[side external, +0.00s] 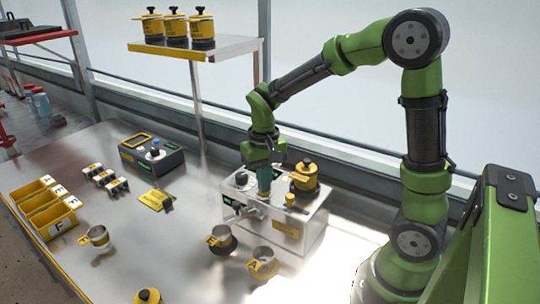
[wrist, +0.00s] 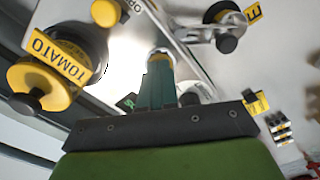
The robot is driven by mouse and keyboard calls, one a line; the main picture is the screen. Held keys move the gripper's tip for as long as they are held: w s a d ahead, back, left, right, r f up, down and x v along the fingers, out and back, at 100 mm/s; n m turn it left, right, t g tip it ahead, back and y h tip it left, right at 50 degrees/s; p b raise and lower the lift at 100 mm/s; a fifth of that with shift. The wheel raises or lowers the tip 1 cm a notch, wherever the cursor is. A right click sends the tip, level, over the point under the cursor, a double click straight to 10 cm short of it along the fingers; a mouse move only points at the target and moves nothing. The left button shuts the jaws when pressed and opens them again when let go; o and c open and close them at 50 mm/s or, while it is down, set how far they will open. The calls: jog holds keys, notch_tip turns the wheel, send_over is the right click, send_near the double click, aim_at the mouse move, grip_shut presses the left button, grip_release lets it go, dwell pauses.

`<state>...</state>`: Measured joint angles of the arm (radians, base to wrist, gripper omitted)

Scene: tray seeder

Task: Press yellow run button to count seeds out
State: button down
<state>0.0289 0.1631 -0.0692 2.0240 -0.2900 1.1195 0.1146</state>
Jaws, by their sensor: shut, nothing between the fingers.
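The seeder (side external: 300,232) is a pale metal box on the bench. My gripper (side external: 264,190) is shut and empty, its teal fingers pointing down at the box top. In the wrist view the shut fingertips (wrist: 159,58) are over the bright box top. A small yellow edge (wrist: 160,55) shows right at the fingertips and may be the run button, mostly hidden; I cannot tell whether they touch. A yellow cylindrical knob (side external: 290,200) stands to the right of the fingers; it also shows in the wrist view (wrist: 105,13).
A yellow-lidded jar (side external: 304,180), labelled TOMATO (wrist: 60,55), stands on the box close to my fingers. Cups (side external: 221,240) stand in front. A control box (side external: 150,155), yellow bins (side external: 45,208) and a jar shelf (side external: 195,47) lie left and behind.

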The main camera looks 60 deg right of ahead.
notch_tip(320, 180, up, 8)
dwell(0.8)
jog(key=s+a+r+n+t+y, duration=0.2)
jog(key=s+a+t, duration=0.4)
jog(key=s, duration=0.5)
jog(key=shift+a+r+t, duration=0.25)
jog(key=shift+r+t, duration=0.35)
jog(key=shift+r, duration=0.1)
